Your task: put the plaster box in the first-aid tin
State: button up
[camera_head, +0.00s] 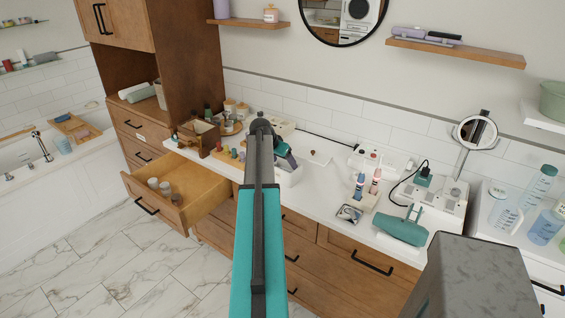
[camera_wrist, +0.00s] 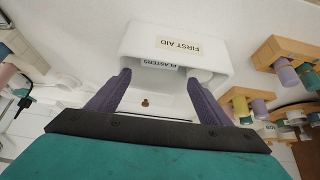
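The first-aid tin is a white box with a FIRST AID label, ahead of my fingers in the wrist view (camera_wrist: 160,30). In the head view the white tin (camera_head: 290,177) stands on the counter below my gripper (camera_head: 287,158), partly hidden by my arm. The plaster box (camera_wrist: 157,63) shows as a narrow face labelled PLASTERS, just below the FIRST AID label and between my fingertips; the rest of it is hidden. My gripper's purple fingers (camera_wrist: 158,77) are apart, one at each side of that face. I cannot tell whether they touch it.
Wooden holders with bottles (camera_wrist: 290,58) stand close on the right in the wrist view. An open drawer (camera_head: 185,188) juts out at left. A teal hair dryer (camera_head: 402,228) lies on the right of the counter.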

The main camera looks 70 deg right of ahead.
jog(key=shift+r, duration=0.1)
jog(key=shift+a+r+p, duration=0.1)
jog(key=shift+r+p, duration=0.35)
jog(key=shift+r, duration=0.2)
jog(key=b+v, duration=0.3)
jog(key=v, duration=0.8)
jog(key=shift+r, duration=0.3)
jog(key=shift+a, duration=0.15)
